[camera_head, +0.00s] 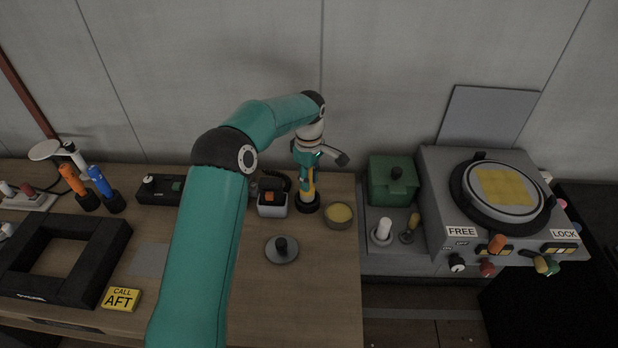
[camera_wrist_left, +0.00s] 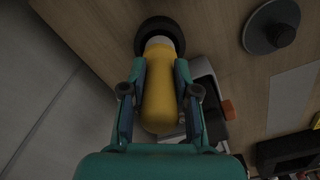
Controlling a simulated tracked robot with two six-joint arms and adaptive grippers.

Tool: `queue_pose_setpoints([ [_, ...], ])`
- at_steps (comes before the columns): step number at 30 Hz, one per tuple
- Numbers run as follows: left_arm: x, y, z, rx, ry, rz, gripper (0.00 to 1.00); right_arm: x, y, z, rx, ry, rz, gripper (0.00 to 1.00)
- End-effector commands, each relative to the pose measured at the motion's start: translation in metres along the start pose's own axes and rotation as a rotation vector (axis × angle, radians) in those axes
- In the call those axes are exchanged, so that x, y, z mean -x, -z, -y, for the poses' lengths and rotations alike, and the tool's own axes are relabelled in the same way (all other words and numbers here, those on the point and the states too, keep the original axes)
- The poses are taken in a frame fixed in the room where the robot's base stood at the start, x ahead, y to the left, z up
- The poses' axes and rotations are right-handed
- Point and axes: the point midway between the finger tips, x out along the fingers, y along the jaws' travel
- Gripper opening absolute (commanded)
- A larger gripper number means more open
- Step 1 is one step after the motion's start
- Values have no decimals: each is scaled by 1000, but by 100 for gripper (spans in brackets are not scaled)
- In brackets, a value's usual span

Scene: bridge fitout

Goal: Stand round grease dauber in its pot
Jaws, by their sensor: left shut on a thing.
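My left gripper (camera_head: 308,178) is shut on an upright yellow-bodied tool (camera_wrist_left: 160,100) with a pale collar. The tool's lower end is at a round black base (camera_wrist_left: 160,32) on the wooden bench; I cannot tell whether it is seated in it. An open round pot (camera_head: 340,223) with a yellow fill stands just right of the gripper. A grey disc with a black knob (camera_head: 282,254) lies in front. A white-handled piece (camera_head: 382,231) and a brass-handled piece (camera_head: 412,221) stand on the grey ledge; I cannot tell which thing is the dauber. My right gripper is out of view.
A small grey box with an orange part (camera_head: 271,207) stands close left of the gripper. A green box (camera_head: 392,183) and a grey console (camera_head: 452,205) stand at the right. Orange (camera_head: 73,180) and blue (camera_head: 100,182) tools stand left.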

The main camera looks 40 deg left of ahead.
Motion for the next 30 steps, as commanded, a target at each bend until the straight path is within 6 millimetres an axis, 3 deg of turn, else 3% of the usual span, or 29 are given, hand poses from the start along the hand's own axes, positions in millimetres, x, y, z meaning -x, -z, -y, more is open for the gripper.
queue_pose_setpoints([
  [30, -27, 0, 0, 0, 1, 0, 0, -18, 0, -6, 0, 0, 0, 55],
])
